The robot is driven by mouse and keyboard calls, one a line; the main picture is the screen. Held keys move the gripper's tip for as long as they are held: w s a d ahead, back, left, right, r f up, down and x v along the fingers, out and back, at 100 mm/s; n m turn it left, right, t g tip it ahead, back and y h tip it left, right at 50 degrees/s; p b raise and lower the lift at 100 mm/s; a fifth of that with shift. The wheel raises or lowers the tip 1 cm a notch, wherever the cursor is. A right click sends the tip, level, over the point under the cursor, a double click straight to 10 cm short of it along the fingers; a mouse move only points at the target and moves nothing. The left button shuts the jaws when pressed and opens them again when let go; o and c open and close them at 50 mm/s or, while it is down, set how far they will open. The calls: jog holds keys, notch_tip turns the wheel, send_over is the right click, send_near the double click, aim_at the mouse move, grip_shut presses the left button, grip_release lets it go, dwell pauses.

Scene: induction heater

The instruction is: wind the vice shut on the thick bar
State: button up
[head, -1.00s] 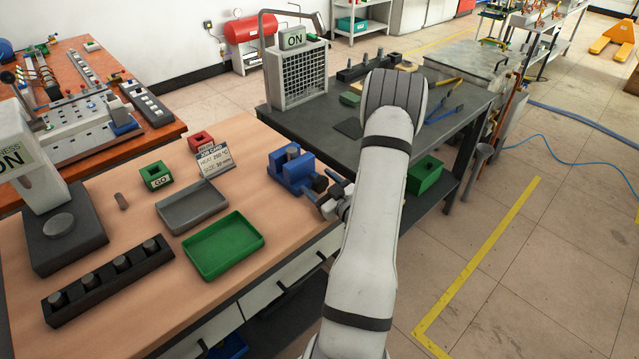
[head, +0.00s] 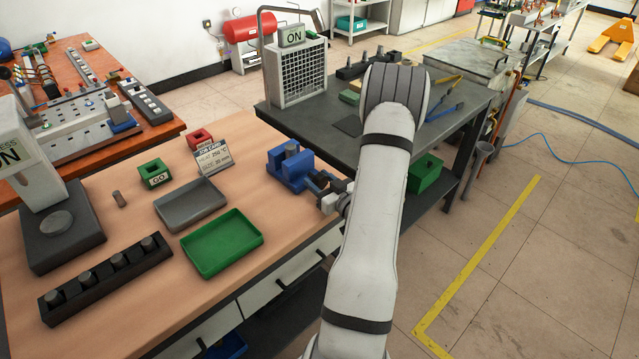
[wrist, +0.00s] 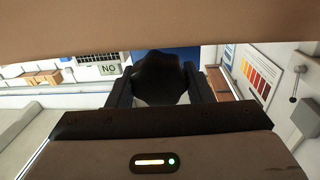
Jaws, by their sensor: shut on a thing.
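The blue vice (head: 288,173) stands on the wooden bench near its right edge. The thick bar (head: 292,149), a grey round piece, stands upright between its jaws; I cannot tell how tightly the jaws sit on it. My gripper (head: 322,184) is at the vice's right side, shut on the dark vice knob. In the wrist view the knob (wrist: 160,78) fills the space between my two fingers, with some blue of the vice (wrist: 195,53) behind it.
A green tray (head: 222,243) and a grey tray (head: 190,206) lie left of the vice. A job card (head: 214,159) and small green (head: 155,173) and red boxes stand behind them. A black rack (head: 105,279) holds several pegs. A dark bench (head: 350,128) stands behind.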

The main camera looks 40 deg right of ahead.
jog(key=shift+m, duration=1)
jog(key=o, duration=1)
jog(key=shift+s+r+b, duration=0.15)
jog(key=shift+s+b, duration=0.8)
jog(key=shift+s, duration=2.95)
